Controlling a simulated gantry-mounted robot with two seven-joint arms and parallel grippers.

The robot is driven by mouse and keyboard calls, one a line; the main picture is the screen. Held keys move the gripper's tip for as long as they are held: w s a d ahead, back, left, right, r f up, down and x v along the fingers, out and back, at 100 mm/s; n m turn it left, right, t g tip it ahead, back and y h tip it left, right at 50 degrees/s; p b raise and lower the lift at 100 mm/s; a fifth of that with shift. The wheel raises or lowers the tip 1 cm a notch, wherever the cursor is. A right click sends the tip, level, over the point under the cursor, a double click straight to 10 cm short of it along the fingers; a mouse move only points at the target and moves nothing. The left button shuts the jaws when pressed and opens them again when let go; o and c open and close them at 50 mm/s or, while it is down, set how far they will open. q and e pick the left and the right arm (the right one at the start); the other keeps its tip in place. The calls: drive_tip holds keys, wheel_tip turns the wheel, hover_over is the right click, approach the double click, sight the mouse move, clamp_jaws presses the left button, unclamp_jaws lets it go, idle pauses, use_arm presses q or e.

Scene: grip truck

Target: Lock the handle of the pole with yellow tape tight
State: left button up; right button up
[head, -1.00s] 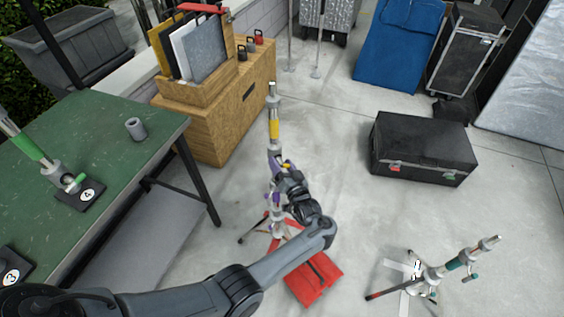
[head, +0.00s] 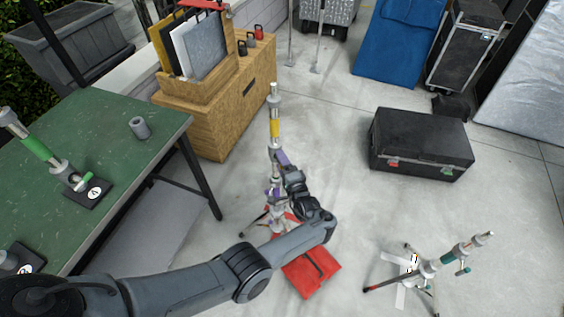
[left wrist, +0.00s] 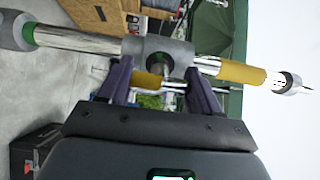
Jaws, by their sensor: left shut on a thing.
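The pole with yellow tape (head: 275,128) stands upright on a stand in the middle of the head view. In the left wrist view the pole (left wrist: 240,72) runs across the top, with a grey collar (left wrist: 158,52). A yellow handle (left wrist: 147,80) sticks out from the collar between the purple fingers. My left gripper (head: 276,170) is at the collar and shut on this handle; the fingertips (left wrist: 160,72) lie on either side of it. In the head view the gripper and wrist hide the handle. My right gripper is not in view.
A red sandbag (head: 310,269) lies at the stand's base. A teal-taped pole (head: 447,257) on a stand is at the lower right. A green table (head: 110,120) with a green-taped pole (head: 36,147) is at the left. A black case (head: 421,140) stands on open floor.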

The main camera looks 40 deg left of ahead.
use_arm(q)
drive_tip(key=m, duration=0.4)
drive_tip(key=shift+m, duration=0.3)
drive_tip(key=m, duration=0.3)
drive_tip(key=shift+m, duration=0.4)
drive_tip(key=m, duration=0.3)
drive_tip(key=shift+m, duration=2.3)
drive_tip(key=o, duration=1.1)
drive_tip(key=shift+c, duration=0.2)
